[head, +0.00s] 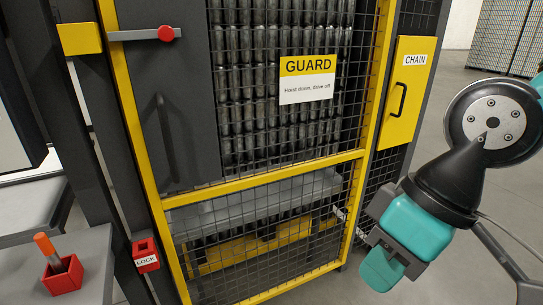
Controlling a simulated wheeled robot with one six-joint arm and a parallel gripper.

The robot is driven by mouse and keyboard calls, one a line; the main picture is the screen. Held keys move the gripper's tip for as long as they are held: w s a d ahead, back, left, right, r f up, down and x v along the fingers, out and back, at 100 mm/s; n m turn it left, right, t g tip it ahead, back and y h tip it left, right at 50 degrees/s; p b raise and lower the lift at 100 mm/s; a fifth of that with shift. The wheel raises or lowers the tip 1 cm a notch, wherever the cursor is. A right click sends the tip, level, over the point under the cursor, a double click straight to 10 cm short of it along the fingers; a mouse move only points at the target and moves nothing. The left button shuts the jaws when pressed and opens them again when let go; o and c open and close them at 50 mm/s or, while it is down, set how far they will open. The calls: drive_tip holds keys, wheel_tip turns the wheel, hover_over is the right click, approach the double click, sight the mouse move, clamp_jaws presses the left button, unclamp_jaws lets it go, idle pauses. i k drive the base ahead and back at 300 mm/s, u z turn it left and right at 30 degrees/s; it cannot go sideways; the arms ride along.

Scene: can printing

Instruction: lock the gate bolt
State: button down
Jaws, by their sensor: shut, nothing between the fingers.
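The gate bolt is a grey bar (135,36) with a red knob (166,33), mounted across the upper left of the yellow-framed gate (262,179). The bar's left end lies at the right edge of a yellow block (80,39) on the dark post; I cannot tell whether it enters the block. The gate looks closed against the post. My gripper (383,270), black with teal parts, hangs at the lower right, in front of the gate's right side. It is shut and empty, well away from the bolt.
A red box marked LOCK (146,256) is on the post's lower part. A red holder (62,276) with an orange-topped pin (46,246) stands on a grey surface at lower left. A yellow CHAIN panel (406,95) is right of the gate. Open floor lies at far right.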

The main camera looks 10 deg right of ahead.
sight(165, 33)
drive_tip(key=z, duration=0.05)
drive_tip(key=k, duration=0.65)
drive_tip(key=u, duration=0.05)
drive_tip(key=i, duration=0.55)
drive_tip(key=u, duration=0.65)
drive_tip(key=i, duration=0.65)
drive_tip(key=u, duration=0.55)
